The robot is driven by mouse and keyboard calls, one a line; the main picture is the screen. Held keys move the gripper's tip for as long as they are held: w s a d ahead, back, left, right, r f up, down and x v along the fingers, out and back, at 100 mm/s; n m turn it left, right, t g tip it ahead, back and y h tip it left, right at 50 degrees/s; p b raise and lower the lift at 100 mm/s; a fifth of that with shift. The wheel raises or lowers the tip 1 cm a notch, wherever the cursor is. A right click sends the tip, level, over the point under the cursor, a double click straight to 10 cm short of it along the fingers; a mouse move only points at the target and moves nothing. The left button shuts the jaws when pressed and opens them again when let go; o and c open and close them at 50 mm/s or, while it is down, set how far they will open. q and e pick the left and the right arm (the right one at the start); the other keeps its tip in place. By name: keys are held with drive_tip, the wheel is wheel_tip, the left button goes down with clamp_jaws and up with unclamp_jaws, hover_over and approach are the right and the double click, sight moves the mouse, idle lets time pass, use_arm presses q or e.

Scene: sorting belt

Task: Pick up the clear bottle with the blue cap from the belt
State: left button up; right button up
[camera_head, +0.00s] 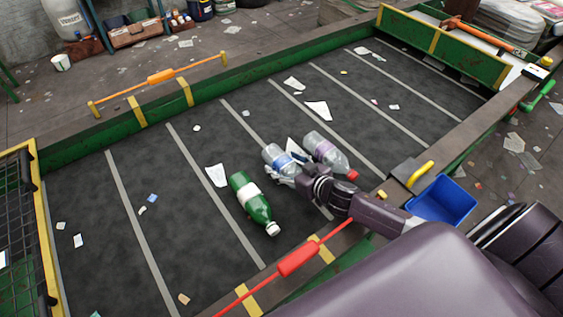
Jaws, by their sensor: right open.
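A clear bottle with a blue label (274,154) lies on the dark belt (200,270). Its cap end is hidden behind my right gripper, so I cannot see the cap's colour. My right gripper (290,167) is open, with its pale fingers at this bottle's near end. I cannot tell whether they touch it. A clear bottle with a red cap (326,150) lies close by on the right. A green bottle with a white cap (250,201) lies to the left of the gripper. My left gripper is not in view.
Green side walls (215,82) border the belt. A red handle bar (298,259) runs along the near edge. A blue bin (442,202) stands at the right beyond that edge. Paper scraps (318,110) lie scattered. The belt's left part is mostly clear.

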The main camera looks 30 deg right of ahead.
drive_tip(key=shift+w+a+f, duration=0.1)
drive_tip(key=shift+w+f, duration=0.2)
drive_tip(key=shift+w, duration=0.25)
drive_tip(key=c, duration=1)
drive_tip(key=shift+r, duration=0.1)
